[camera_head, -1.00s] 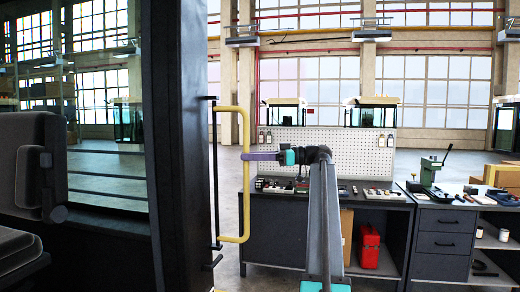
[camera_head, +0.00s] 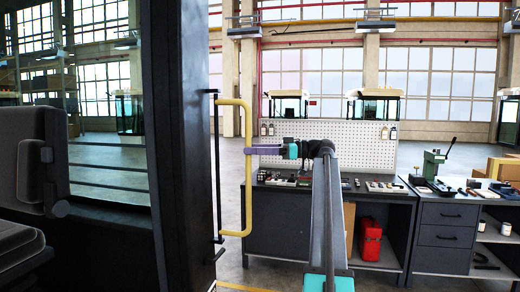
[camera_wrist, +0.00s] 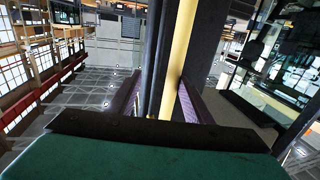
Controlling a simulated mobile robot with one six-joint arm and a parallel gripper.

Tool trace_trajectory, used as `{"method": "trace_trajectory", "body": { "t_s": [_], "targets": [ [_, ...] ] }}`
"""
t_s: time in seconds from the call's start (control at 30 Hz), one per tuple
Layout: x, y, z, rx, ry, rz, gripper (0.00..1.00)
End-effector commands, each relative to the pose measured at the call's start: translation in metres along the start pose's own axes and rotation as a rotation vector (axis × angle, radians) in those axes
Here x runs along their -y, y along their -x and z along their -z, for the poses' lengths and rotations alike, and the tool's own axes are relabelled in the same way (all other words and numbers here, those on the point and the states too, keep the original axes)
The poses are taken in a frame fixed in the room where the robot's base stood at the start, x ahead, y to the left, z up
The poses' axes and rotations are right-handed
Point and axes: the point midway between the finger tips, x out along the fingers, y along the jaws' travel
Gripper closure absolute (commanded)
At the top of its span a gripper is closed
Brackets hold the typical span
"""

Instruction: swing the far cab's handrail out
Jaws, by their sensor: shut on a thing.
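The yellow handrail (camera_head: 249,190) is a tall bracket-shaped bar that stands out to the right of the dark cab post (camera_head: 188,150). A thin black upright rod (camera_head: 217,160) runs between the post and the rail. My gripper (camera_head: 251,150) is shut on the upright part of the handrail, above its middle. In the wrist view, my gripper's purple fingers (camera_wrist: 160,100) sit on either side of the yellow handrail (camera_wrist: 183,50) and a dark upright beside it. The exact contact is partly hidden there.
A workbench (camera_head: 310,215) with a pegboard (camera_head: 340,145) stands behind my arm. A red canister (camera_head: 370,240) is on its lower shelf. A second bench (camera_head: 445,240) with a green press (camera_head: 432,165) is at the right. The cab seat (camera_head: 35,165) is at the left.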

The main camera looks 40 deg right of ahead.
Motion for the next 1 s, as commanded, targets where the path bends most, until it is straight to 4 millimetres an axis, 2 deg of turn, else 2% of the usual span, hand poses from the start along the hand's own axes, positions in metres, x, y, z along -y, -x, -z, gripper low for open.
{"method": "trace_trajectory", "body": {
  "t_s": [0.03,0.4,0.57,0.77,1.0],
  "targets": [
    [-0.005,0.002,-0.002,0.001,-0.003,-0.014,0.64],
    [-0.004,0.001,-0.003,0.002,-0.003,-0.013,0.64],
    [-0.004,0.007,-0.004,0.002,-0.003,-0.013,0.64],
    [-0.004,0.029,-0.003,0.001,-0.002,-0.016,0.64],
    [-0.001,0.065,0.000,0.000,0.000,-0.010,0.64]
  ]
}}
